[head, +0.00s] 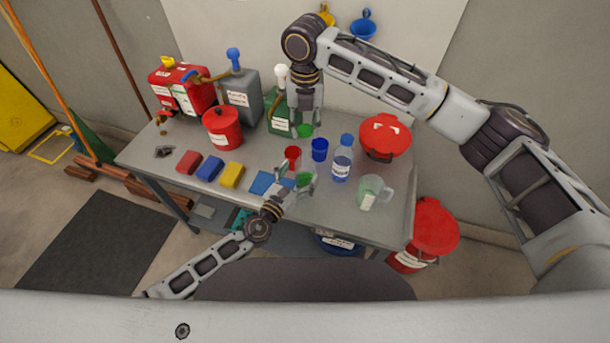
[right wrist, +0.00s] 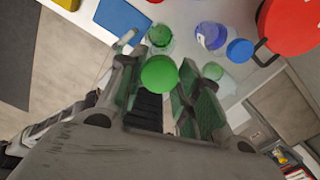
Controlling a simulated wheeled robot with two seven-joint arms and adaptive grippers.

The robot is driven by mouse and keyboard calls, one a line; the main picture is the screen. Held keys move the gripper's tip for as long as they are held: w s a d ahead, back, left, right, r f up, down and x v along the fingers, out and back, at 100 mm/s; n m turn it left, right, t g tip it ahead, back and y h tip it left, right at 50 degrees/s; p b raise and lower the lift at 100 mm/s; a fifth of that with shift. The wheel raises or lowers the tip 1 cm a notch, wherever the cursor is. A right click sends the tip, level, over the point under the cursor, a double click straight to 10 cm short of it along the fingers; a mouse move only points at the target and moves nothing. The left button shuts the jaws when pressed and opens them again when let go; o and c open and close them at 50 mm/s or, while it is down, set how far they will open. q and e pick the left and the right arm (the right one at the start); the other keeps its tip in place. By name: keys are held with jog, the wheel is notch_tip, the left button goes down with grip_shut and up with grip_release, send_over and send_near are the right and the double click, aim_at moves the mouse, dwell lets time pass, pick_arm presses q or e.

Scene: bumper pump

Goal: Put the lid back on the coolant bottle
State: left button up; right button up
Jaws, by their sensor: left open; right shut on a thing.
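The coolant bottle appears to be the clear vessel with green contents (head: 305,179) near the table's front edge. It also shows in the right wrist view (right wrist: 160,36). My left gripper (head: 296,180) is open at this bottle, with its fingers close around it; whether they touch it is unclear. My right gripper (head: 305,121) points down from above, shut on the round green lid (head: 304,131). In the right wrist view the lid (right wrist: 160,74) sits between the fingers, apart from the bottle.
A red cup (head: 292,153), a blue cup (head: 320,150), a blue-capped bottle (head: 342,160) and a clear mug (head: 370,190) stand close by. A red lidded container (head: 385,137) is at right. Red, blue and yellow blocks (head: 210,168) lie at left. Canisters (head: 238,98) line the back.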

aim_at(305, 150)
pick_arm(q)
jog(key=shift+x, duration=1.9)
jog(key=c, duration=1.5)
jog(key=shift+c, duration=0.2)
pick_arm(e)
jog(key=shift+f, duration=2.5)
